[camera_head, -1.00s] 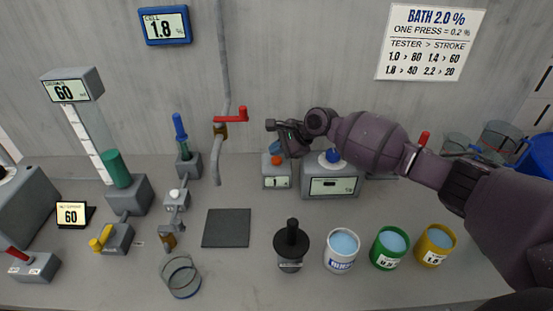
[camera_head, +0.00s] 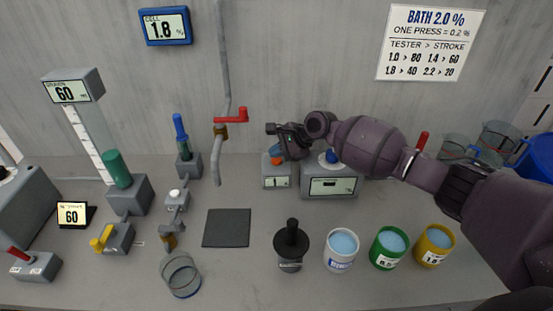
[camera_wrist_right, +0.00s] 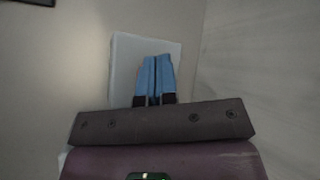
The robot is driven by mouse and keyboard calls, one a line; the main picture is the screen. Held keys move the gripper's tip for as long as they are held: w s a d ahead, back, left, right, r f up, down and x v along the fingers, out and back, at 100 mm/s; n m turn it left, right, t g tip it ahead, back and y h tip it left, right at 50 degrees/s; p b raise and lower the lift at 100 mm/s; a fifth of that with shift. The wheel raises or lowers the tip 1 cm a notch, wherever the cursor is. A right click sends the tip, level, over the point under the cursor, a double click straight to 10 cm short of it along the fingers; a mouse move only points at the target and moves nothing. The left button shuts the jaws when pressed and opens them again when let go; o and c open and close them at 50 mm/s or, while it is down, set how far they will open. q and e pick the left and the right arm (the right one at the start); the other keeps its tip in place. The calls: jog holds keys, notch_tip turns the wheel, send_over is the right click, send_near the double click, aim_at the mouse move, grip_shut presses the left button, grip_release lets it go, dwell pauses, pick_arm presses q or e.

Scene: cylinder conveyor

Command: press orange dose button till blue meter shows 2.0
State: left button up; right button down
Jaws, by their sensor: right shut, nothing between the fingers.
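The blue meter (camera_head: 165,26) on the wall reads 1.8 %. The orange dose button (camera_head: 277,160) sits on top of a small grey box (camera_head: 276,182) whose display appears to show 1. My right gripper (camera_head: 277,150) is shut and empty, with its blue fingertips just above the button; I cannot tell whether they touch it. My left gripper is not in view.
Beside the dose box stands a larger grey box (camera_head: 331,187) with a display and a blue knob (camera_head: 333,156). A red-handled valve (camera_head: 230,115) is to the left. A black-handled tool (camera_head: 290,245) and several cups stand in front. A dark square pad (camera_head: 227,228) lies empty.

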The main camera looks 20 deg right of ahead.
jog(key=shift+f, duration=0.2)
dwell(0.3)
jog(key=shift+s+f, duration=0.1)
jog(key=shift+f, duration=0.55)
dwell(0.6)
jog(key=shift+r, duration=0.1)
jog(key=shift+r+p, duration=0.5)
jog(key=shift+p, duration=0.1)
jog(key=shift+d+r+p, duration=0.1)
jog(key=shift+r+p, duration=0.35)
